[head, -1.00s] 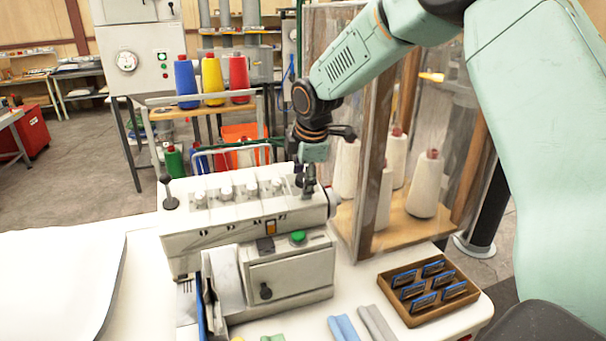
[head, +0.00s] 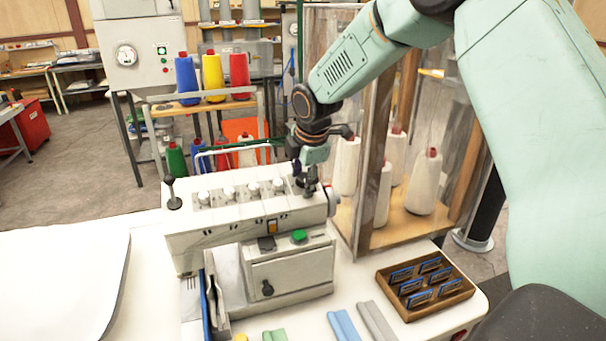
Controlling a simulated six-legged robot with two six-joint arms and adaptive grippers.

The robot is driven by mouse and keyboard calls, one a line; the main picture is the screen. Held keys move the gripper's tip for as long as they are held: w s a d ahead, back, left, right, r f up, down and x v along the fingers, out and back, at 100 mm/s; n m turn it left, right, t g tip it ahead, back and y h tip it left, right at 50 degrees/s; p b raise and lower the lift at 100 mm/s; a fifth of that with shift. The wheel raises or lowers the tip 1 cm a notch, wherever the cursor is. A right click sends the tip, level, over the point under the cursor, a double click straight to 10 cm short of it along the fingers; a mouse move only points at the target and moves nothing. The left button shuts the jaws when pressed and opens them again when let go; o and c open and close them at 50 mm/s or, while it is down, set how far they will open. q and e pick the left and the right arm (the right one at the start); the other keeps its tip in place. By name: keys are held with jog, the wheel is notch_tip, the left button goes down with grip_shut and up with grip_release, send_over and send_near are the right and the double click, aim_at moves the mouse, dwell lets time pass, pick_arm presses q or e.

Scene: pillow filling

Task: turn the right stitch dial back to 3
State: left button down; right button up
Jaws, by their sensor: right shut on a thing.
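The white sewing machine (head: 215,238) stands on the white table, with a row of small white knobs (head: 253,188) along its top. My right gripper (head: 308,188) reaches down from the upper right onto the right end of the machine's top, just right of the last visible knob. It is shut on the right stitch dial, which is mostly hidden by the fingers. The dial's number marks are too small to read from here. My left gripper is not in view.
A clear-walled cabinet with white thread cones (head: 423,185) stands close to the right of the gripper. A wooden tray (head: 388,291) of blue-edged pieces sits front right. Folded cloth strips (head: 343,324) lie at the front. White fabric (head: 60,275) covers the left.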

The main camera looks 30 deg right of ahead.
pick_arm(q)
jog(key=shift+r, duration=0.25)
pick_arm(e)
jog(key=shift+d+f+n, duration=0.1)
jog(key=shift+n, duration=0.2)
jog(key=shift+c, duration=0.4)
jog(key=o, duration=0.5)
jog(key=shift+c, duration=0.2)
jog(key=o, duration=0.5)
jog(key=shift+w+d+f, duration=0.25)
jog(key=shift+w+f, duration=0.1)
jog(key=shift+w, duration=0.05)
jog(key=shift+c, duration=0.2)
jog(key=o, duration=0.4)
jog(key=shift+d, duration=0.1)
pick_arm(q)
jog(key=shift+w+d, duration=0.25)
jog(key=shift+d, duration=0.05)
pick_arm(e)
jog(key=shift+s+r, duration=0.1)
jog(key=shift+r, duration=0.05)
jog(key=shift+r, duration=0.1)
